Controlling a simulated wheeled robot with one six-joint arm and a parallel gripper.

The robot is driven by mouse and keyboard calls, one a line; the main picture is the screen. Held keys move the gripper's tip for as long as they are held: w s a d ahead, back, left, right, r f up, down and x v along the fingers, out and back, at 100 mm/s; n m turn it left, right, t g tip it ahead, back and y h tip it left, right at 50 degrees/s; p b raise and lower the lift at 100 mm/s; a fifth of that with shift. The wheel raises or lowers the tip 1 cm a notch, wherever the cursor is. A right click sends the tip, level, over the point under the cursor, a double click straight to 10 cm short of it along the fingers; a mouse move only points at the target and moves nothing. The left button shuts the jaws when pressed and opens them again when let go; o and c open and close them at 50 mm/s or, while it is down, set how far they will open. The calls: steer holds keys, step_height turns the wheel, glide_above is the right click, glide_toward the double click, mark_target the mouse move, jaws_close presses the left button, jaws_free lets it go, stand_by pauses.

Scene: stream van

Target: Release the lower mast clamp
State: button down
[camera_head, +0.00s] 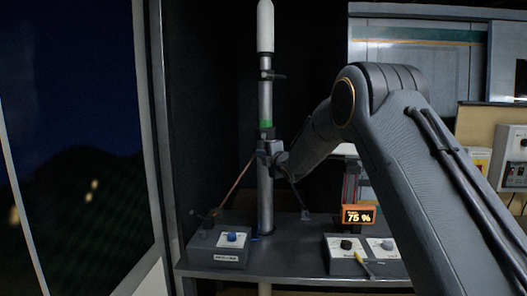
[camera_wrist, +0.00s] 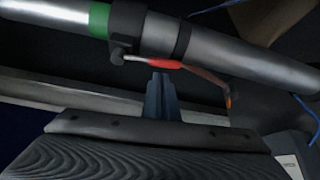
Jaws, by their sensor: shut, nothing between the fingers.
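The lower mast clamp (camera_head: 266,133) is a dark collar just below a green band (camera_head: 266,124). In the wrist view the clamp (camera_wrist: 128,28) has a thin lever with a red grip (camera_wrist: 158,63). My gripper (camera_wrist: 160,78) is shut and empty, its fingertips at the red grip; I cannot tell if they touch it. In the head view my gripper (camera_head: 274,150) is beside the mast just below the clamp, partly hidden by the wrist.
A second dark clamp (camera_head: 270,76) sits higher on the mast. Stay rods slope down from the mast. A control box with a blue knob (camera_head: 231,239), a two-knob box (camera_head: 347,262) and an orange 75 % display (camera_head: 358,215) stand on the bench (camera_head: 290,262).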

steer(key=shift+w+d, duration=0.1)
steer(key=shift+d, duration=0.3)
